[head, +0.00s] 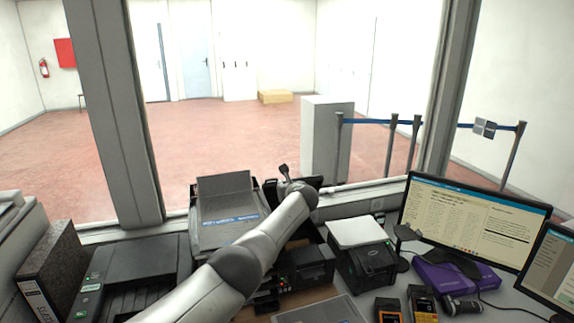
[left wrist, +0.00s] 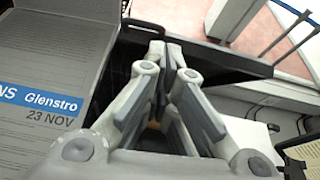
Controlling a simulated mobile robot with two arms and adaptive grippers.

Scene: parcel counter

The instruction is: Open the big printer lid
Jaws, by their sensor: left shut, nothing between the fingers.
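A large black printer (head: 150,255) stands at the front left with a flat dark top; I cannot tell for sure that it is the big printer. A smaller black printer (head: 365,265) stands right of my arm, its pale top panel (head: 357,232) lying flat. My left gripper (head: 284,172) is at the back of the counter near the window, beyond these machines. It is shut and empty, and its closed fingers fill the middle of the left wrist view (left wrist: 178,65). My left arm crosses the middle of the counter and hides part of it. My right gripper is not in view.
A grey printed panel (head: 225,190) stands just left of my gripper, also in the left wrist view (left wrist: 50,60). A binder (head: 52,268) stands at left. Monitors (head: 475,220), a purple box (head: 455,276) and handheld devices (head: 423,304) crowd the right.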

